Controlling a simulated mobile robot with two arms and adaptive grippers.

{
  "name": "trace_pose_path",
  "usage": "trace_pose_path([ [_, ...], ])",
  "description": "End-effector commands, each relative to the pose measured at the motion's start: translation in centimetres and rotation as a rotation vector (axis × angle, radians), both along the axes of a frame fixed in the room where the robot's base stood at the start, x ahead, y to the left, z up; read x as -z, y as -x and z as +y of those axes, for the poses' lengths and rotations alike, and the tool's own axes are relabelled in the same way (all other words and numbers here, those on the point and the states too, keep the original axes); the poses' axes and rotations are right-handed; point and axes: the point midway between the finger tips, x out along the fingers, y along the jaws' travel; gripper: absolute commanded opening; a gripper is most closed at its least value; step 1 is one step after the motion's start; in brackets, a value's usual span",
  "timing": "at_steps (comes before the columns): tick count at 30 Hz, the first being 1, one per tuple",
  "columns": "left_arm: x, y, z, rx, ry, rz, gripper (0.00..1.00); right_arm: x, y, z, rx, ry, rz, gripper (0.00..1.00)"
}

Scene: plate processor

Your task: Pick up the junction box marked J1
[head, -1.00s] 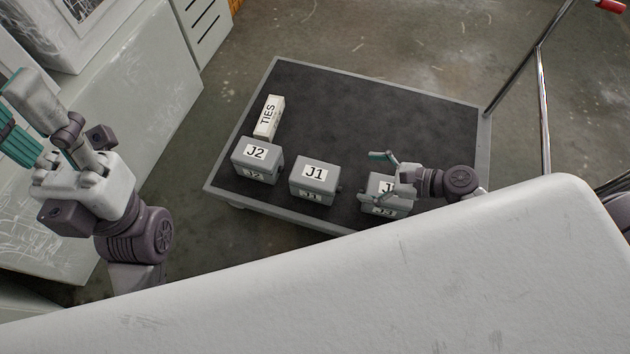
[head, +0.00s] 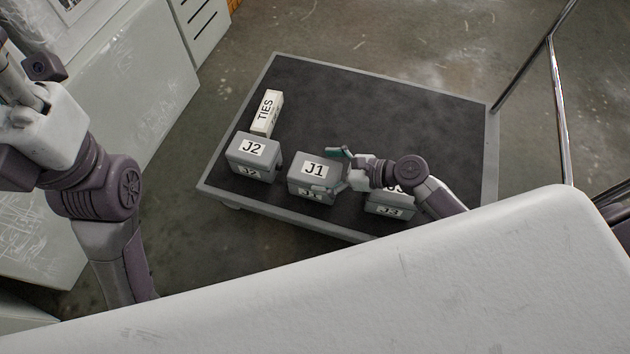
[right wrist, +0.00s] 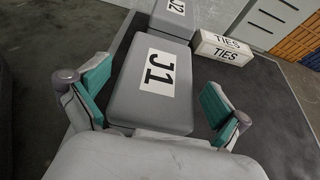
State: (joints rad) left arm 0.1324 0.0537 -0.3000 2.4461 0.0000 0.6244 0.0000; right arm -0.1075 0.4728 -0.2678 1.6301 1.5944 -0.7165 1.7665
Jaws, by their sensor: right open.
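The grey junction box J1 (head: 303,186) stands on the cart between J2 and J3, its white label facing up. My right gripper (head: 327,169) is at the right side of J1 in the head view. In the right wrist view, J1 (right wrist: 128,110) lies between the open teal fingers of my right gripper (right wrist: 152,97), with a gap visible at the right finger. I cannot tell whether either finger touches the box. My left arm is at the left edge of the head view, and its fingertips are out of the picture.
The dark cart top (head: 400,115) has free room behind the boxes. Junction box J2 (head: 262,163) and the TIES box (head: 266,113) stand to the left. Junction box J3 (head: 392,210) is partly hidden by my right arm. A metal cart handle (head: 560,110) rises at the right.

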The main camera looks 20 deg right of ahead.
Motion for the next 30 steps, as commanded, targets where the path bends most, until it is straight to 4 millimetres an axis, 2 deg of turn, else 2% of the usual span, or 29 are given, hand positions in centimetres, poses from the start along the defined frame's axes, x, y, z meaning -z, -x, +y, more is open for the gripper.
trace_pose_path([
  [3,-0.14,0.23,-0.03,-0.001,0.000,-0.019,0.40,0.47,-0.57,0.82,0.000,0.000,-0.001,1.00],
  [11,-0.35,0.22,-0.05,-0.001,-0.001,-0.019,0.40,0.39,-0.60,0.95,0.000,0.000,0.000,0.98],
  [24,-0.35,0.25,-0.06,-0.001,-0.001,-0.020,0.40,0.41,-0.58,0.92,0.000,0.000,0.000,0.26],
  [30,-0.38,0.25,-0.06,-0.001,-0.001,-0.020,0.40,0.26,-0.64,0.93,0.001,-0.001,-0.002,0.26],
])
